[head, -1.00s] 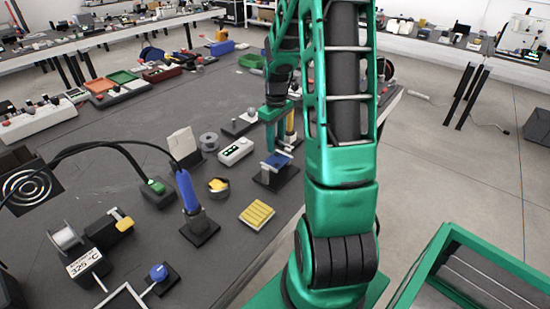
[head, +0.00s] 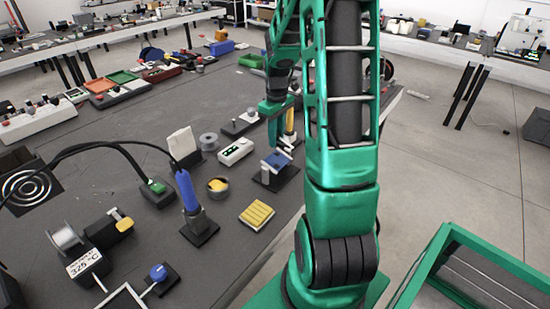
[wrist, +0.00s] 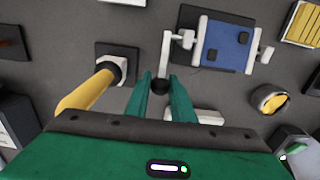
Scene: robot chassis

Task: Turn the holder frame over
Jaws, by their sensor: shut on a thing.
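The holder frame (wrist: 200,50) is a pale frame with a blue board (wrist: 228,47) clamped in it, on a black stand. It also shows in the head view (head: 276,162), right of the table's middle. A white crank arm (wrist: 166,52) sticks out from the frame's left side in the wrist view and ends in a dark knob (wrist: 160,86). My gripper (wrist: 162,82) is shut on this knob, one green finger on each side. In the head view my gripper (head: 282,138) is just behind the frame, its fingertips partly hidden.
A yellow-handled tool in a stand (wrist: 92,90) is close left of my fingers in the wrist view. A yellow ribbed block (head: 257,214), a round tin (head: 218,187), a white device (head: 236,151) and a blue-handled iron (head: 187,192) stand nearby.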

